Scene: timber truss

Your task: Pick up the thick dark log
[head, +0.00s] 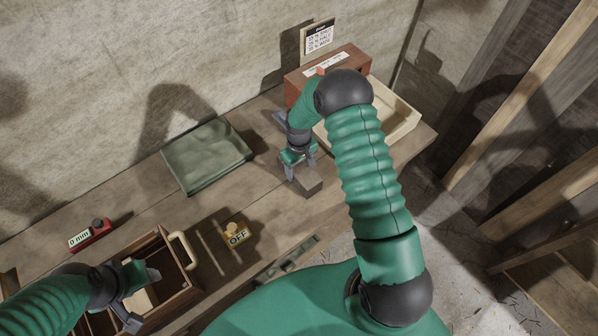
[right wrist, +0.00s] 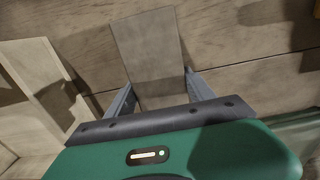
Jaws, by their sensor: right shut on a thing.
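I cannot tell whether the log still touches the bench. My left gripper (head: 143,298) is at the lower left, over an open wooden box (head: 183,292), with its fingers apart. A pale wooden piece (head: 140,300) shows near those fingers.
A grey-green tray (head: 207,155) lies left of my right gripper. A pale tray (head: 398,112) and a red-brown box (head: 327,68) stand behind it. Timber posts stand at right.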

